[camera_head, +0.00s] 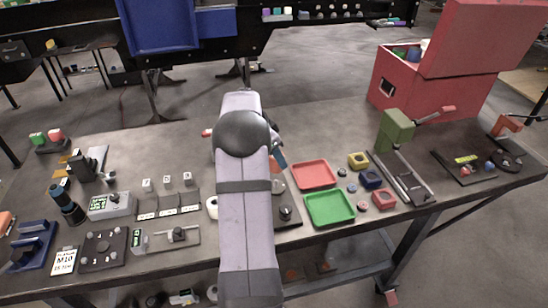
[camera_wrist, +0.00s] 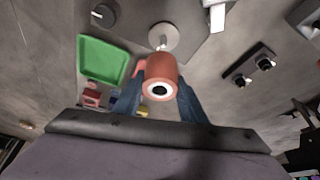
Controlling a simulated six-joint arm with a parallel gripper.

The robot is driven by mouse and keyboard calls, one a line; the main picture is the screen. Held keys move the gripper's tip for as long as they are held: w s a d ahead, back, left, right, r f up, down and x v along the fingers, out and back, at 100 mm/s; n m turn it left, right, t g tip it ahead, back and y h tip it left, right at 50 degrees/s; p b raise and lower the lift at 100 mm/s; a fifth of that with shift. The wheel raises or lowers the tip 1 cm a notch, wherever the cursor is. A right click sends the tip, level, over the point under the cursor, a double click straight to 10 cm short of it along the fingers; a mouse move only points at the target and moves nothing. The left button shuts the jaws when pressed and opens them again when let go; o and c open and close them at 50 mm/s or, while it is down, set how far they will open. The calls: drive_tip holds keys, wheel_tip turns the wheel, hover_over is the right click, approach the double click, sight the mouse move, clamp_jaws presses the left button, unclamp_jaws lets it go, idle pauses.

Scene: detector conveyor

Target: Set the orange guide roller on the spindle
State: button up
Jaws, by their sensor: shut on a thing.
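The orange guide roller (camera_wrist: 162,72) is in the wrist view, gripped between the two blue fingers of my gripper (camera_wrist: 162,88). Its end with a white ring and dark bore faces the wrist camera. Beyond the roller's far end is a pale round base with a short upright pin, which looks like the spindle (camera_wrist: 164,37). The roller's far end appears close to the pin in the picture, but I cannot tell the gap or whether they touch.
A green tray (camera_head: 330,222) and a red tray (camera_head: 313,162) lie right of my arm, with several small coloured blocks beyond them. A green-headed fixture (camera_head: 397,128) and a red box (camera_head: 400,104) stand farther right. Fixtures crowd the table's left side.

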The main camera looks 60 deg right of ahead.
drive_tip(key=shift+f, duration=0.15)
drive_tip(key=b, duration=0.2)
hover_over(276, 181)
drive_tip(key=shift+w+d+f, duration=0.1)
drive_tip(key=shift+d+f, duration=0.05)
drive_tip(key=shift+f, duration=1.9)
drive_tip(key=shift+f+b, duration=1.35)
drive_tip(key=shift+b, duration=0.5)
idle(0.4)
drive_tip(key=shift+f, duration=0.3)
drive_tip(key=shift+f+b, duration=0.45)
drive_tip(key=shift+b, duration=0.3)
idle(0.5)
drive_tip(key=o, duration=1.8)
